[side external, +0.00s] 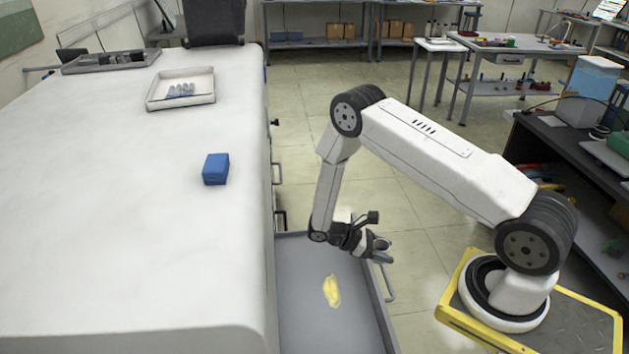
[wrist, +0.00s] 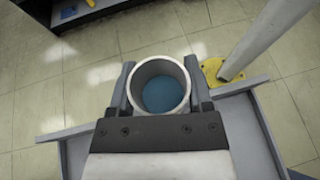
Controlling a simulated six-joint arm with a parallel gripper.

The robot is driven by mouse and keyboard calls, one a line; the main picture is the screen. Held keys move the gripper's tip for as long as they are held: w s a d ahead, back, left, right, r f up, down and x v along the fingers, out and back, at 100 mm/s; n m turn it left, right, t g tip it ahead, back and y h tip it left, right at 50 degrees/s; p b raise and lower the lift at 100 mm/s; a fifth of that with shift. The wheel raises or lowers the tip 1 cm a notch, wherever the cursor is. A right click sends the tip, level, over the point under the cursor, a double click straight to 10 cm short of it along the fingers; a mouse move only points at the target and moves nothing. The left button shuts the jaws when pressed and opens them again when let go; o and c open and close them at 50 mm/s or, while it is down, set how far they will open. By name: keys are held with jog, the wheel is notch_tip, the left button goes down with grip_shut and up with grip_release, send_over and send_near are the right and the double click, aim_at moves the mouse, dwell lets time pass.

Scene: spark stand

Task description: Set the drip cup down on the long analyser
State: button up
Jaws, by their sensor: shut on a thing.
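The drip cup (wrist: 160,64) is a round, pale grey cup with a blue inside, seen from above in the wrist view. My gripper (wrist: 160,90) is shut on it, one dark finger on each side. In the side view my gripper (side external: 379,251) hangs over the right edge of an open grey drawer, and the cup is hard to make out there. The long analyser appears to be the long, white-topped unit (side external: 110,240) filling the left of the side view. My gripper is to the right of it and lower than its top.
A blue box (side external: 216,169), a white tray (side external: 156,97) with small items and a grey tray (side external: 84,64) sit on the white top. Its front half is clear. The open drawer (side external: 310,330) holds a yellow item (side external: 332,291). A dark bench (side external: 560,140) stands at right.

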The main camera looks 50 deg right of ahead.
jog(key=m+y, duration=0.1)
jog(key=w+a+m+g+y, duration=0.1)
jog(key=m+y, duration=0.1)
jog(key=w+m+g+y, duration=0.1)
jog(key=y, duration=0.1)
jog(key=shift+a+r+m, duration=0.1)
jog(key=shift+a+m, duration=0.15)
jog(key=shift+m, duration=0.15)
jog(key=w+a+r+m+t+y, duration=0.1)
jog(key=w+r+m+t+y, duration=0.35)
jog(key=w+m+y, duration=0.4)
jog(key=w+a+r+m+t+y, duration=0.2)
jog(key=w+r+m+t+y, duration=0.1)
jog(key=w+m+t+y, duration=0.45)
jog(key=w+d+r+m+t+h, duration=0.3)
jog(key=w+r+m+t, duration=0.4)
jog(key=r, duration=0.4)
jog(key=w+d+r+m+t+h, duration=0.3)
jog(key=w+r+m+t, duration=0.2)
jog(key=w+r+m, duration=0.45)
jog(key=w+a+r, duration=0.3)
jog(key=a+r, duration=0.1)
jog(key=r, duration=0.4)
jog(key=a+r+n+g+y, duration=0.1)
jog(key=a+r+n, duration=0.1)
jog(key=a, duration=1.1)
jog(key=shift+s+a+r+n+y, duration=0.3)
jog(key=shift+s+r+n+y, duration=0.1)
jog(key=shift+n, duration=0.45)
jog(key=shift+f, duration=0.15)
